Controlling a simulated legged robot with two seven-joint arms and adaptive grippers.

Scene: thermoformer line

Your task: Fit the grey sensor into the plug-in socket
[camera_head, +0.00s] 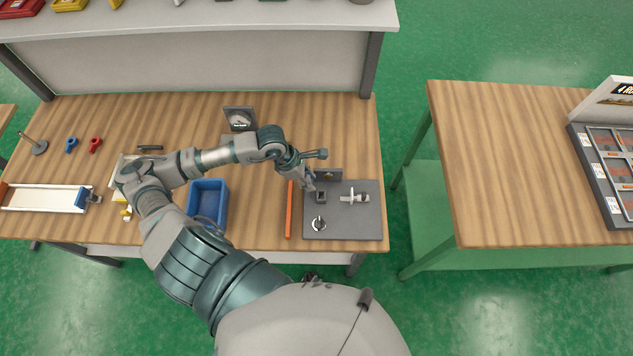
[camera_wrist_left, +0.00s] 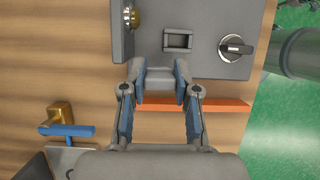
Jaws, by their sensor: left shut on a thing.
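My left gripper (camera_head: 308,183) is over the left edge of the grey board (camera_head: 365,225). In the left wrist view its fingers (camera_wrist_left: 160,78) are shut on a small grey piece (camera_wrist_left: 160,72), which looks like the grey sensor and is partly hidden by the fingertips. The plug-in socket (camera_head: 320,197) appears as a small square frame on the board. In the left wrist view the socket (camera_wrist_left: 178,40) lies just beyond the fingertips, slightly right of them. The held piece appears apart from the socket; its height cannot be told. My right gripper is not in view.
A black-and-silver knob (camera_head: 318,225) and a light clamp-like fitting (camera_head: 355,197) sit on the board. An orange strip (camera_head: 290,210) lies along its left side. A blue bin (camera_head: 208,200) stands farther left. A brass fitting with a blue bar (camera_wrist_left: 65,130) shows in the wrist view.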

